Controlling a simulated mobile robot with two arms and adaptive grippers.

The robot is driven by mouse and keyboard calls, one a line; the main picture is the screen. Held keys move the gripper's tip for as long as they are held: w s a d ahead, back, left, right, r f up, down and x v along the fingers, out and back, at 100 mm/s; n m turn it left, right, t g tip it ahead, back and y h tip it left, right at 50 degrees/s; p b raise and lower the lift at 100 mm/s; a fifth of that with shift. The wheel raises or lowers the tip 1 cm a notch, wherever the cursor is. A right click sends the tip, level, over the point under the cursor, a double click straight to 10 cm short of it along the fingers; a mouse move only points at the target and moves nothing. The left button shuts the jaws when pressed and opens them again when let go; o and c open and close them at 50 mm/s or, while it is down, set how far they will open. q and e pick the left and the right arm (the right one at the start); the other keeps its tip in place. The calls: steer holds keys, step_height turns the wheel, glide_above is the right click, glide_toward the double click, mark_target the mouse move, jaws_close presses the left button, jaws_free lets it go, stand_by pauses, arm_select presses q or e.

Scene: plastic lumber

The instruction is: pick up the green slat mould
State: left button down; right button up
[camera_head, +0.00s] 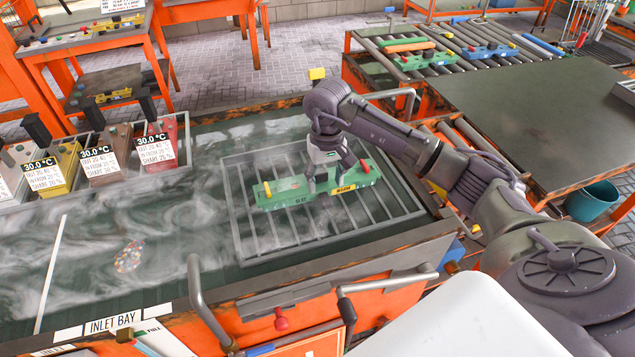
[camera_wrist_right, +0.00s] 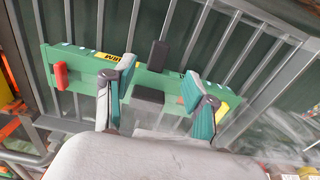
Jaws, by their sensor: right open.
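The green slat mould (camera_head: 285,191) is a long bar with red and yellow ends, lying across a metal grate (camera_head: 243,222) on the bench. It also shows in the wrist view (camera_wrist_right: 72,72), with a dark grey block (camera_wrist_right: 158,54) at its middle. My right gripper (camera_head: 322,187) is down at the mould's middle. Its two teal-padded fingers (camera_wrist_right: 157,96) are open and spread along the mould, either side of the dark middle blocks. Whether they touch the mould is unclear. The fingers hide part of it. My left gripper is not in view.
Coloured bins (camera_head: 160,142) with temperature signs line the bench's left back. Small coloured pellets (camera_head: 129,257) lie near the inlet bay label (camera_head: 113,322). Bent metal handles (camera_head: 207,305) rise at the front edge. A roller conveyor (camera_head: 470,38) with other slats stands behind at right.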

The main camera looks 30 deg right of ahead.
mark_target(325, 197)
steer(key=shift+f, duration=0.45)
steer(key=shift+w+f, duration=0.1)
steer(key=shift+f, duration=0.1)
steer(key=shift+f+p, duration=0.75)
steer(key=shift+f, duration=0.15)
step_height(325, 197, down, 3)
steer(key=shift+w+d+r+p, duration=0.15)
steer(key=shift+r+p, duration=0.05)
steer(key=shift+p, duration=0.1)
steer(key=shift+f, duration=0.35)
jaws_close()
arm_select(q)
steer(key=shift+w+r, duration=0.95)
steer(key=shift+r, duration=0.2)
